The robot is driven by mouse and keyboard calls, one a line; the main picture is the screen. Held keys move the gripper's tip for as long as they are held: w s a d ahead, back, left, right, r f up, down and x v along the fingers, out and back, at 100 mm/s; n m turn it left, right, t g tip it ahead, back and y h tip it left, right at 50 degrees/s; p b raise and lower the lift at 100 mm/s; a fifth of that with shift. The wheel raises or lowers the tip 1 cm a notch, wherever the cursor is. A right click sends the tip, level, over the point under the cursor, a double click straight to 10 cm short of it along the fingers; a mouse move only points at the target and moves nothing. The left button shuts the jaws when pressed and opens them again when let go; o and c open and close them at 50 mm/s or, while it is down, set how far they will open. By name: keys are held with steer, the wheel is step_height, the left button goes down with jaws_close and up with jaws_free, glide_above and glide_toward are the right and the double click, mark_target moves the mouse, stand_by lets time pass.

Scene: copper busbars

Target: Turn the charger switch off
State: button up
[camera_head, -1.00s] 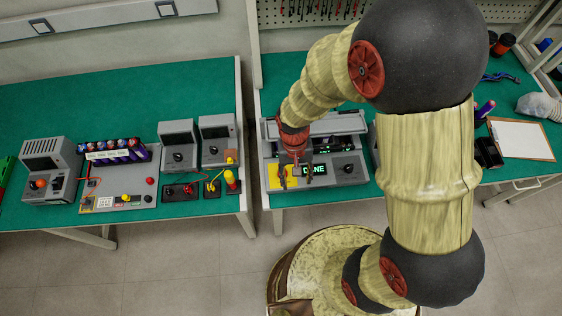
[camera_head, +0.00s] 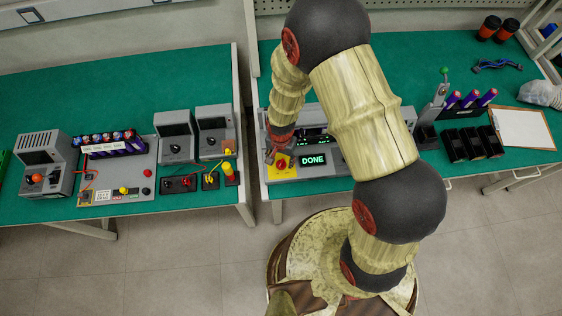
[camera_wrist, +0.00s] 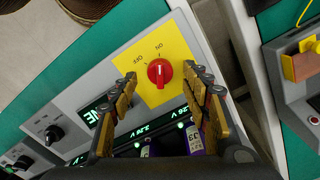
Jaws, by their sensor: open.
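The charger (camera_head: 335,174) is a grey unit with a green DONE display (camera_head: 313,160). Its switch is a red rotary knob (camera_wrist: 159,73) on a yellow plate (camera_wrist: 178,42) marked OFF and ON. In the wrist view the knob's ridge looks lined up roughly with the ON label. My gripper (camera_wrist: 161,78) is open, with its fingers on either side of the knob and apart from it in the picture. In the head view my gripper (camera_head: 275,157) is over the yellow plate and partly hides it. Whether the fingertips reach knob height is unclear.
Batteries (camera_wrist: 193,138) sit in the charger, by small green voltage displays. A second bench with grey devices (camera_head: 175,135) stands left across a narrow gap. Black holders (camera_head: 465,145), purple cells and a clipboard (camera_head: 523,128) are to the right.

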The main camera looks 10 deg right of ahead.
steer(key=shift+f, duration=1.1)
steer(key=shift+c, duration=1.1)
steer(key=c, duration=0.9)
steer(key=shift+c, duration=0.2)
steer(key=shift+n, duration=0.4)
steer(key=n, duration=0.5)
steer(key=shift+n+b, duration=0.3)
steer(key=n, duration=0.5)
steer(key=shift+n, duration=0.4)
